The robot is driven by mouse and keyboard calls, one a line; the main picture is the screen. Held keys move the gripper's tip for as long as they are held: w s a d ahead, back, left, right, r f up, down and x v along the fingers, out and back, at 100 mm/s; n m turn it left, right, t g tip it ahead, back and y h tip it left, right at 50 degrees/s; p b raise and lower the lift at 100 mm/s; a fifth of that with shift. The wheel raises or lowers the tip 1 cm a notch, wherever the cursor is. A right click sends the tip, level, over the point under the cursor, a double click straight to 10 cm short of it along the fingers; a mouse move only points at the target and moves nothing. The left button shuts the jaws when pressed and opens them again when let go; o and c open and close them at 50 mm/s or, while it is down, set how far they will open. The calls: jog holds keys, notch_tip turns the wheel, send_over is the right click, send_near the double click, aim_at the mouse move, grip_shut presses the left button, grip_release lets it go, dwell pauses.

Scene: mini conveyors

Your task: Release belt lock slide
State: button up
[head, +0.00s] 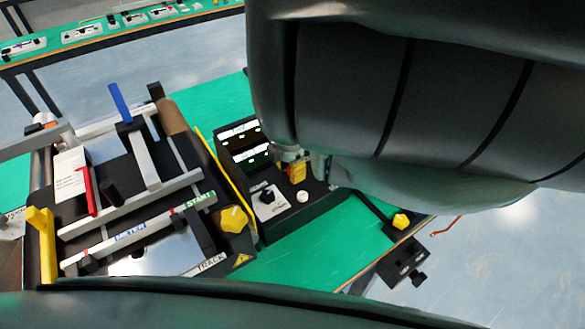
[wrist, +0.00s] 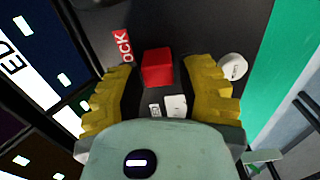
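The belt lock slide (wrist: 157,64) is a red block on a dark panel, beside a red label (wrist: 122,46) of which "OCK" is readable. In the wrist view my gripper (wrist: 160,78) has its two yellow fingers apart, one on each side of the red block, with visible gaps to it. Whether the fingertips are down at the block's height I cannot tell. In the head view a yellow finger of my gripper (head: 297,171) shows over the control box (head: 318,212). The red block is hidden there behind my gripper and arm.
A round white button (wrist: 232,67) lies just right of the right finger. The box also carries a black knob (head: 266,195) and lit displays (head: 246,143). The mini conveyor (head: 130,205) with a yellow knob (head: 233,218) stands left. Green table (head: 300,258) is clear in front.

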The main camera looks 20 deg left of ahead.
jog(key=o, duration=0.3)
jog(key=shift+w+d+r, duration=0.1)
jog(key=shift+w, duration=0.05)
jog(key=shift+w+r, duration=0.15)
jog(key=shift+r, duration=0.5)
notch_tip(320, 180, up, 11)
jog(key=shift+f, duration=0.2)
dwell(0.5)
